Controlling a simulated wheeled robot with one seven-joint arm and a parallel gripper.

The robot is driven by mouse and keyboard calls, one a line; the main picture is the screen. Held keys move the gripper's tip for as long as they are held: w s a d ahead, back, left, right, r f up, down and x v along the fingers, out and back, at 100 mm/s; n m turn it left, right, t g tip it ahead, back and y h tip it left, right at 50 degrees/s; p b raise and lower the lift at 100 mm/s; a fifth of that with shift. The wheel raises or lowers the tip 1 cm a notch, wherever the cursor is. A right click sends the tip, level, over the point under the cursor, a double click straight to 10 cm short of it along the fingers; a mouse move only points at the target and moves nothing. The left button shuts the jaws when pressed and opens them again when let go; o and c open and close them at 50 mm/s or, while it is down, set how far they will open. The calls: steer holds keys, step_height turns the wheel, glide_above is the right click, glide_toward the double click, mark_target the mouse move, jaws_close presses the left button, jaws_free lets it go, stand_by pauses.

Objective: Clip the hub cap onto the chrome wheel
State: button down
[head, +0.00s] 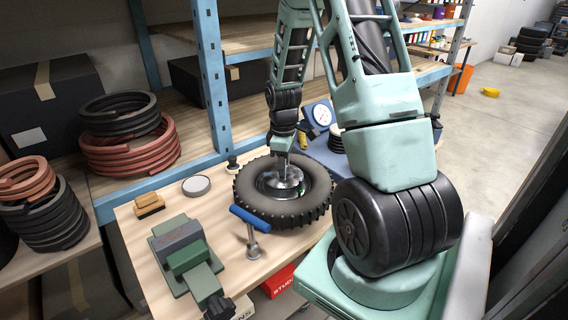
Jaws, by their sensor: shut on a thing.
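The chrome wheel (266,184) lies flat on the wooden bench, inside a black knobbly tyre (262,208). My gripper (283,160) points down over the wheel's middle, with its jaws shut. A shiny silver round piece, which looks like the hub cap (290,179), is at the jaw tips. It sits at or just above the wheel's centre; I cannot tell whether it is seated. The jaws and the piece hide part of the hub.
A green vise (185,258), a brush (149,205) and a grey disc (196,185) are to the left. A blue shelf post (211,75) rises behind. A dial scale (319,114) stands behind right.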

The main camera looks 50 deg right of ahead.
steer(key=c, duration=0.6)
jaws_free()
steer(key=shift+r+p, duration=2.85)
steer(key=shift+r, duration=0.7)
jaws_close()
steer(key=shift+f, duration=0.25)
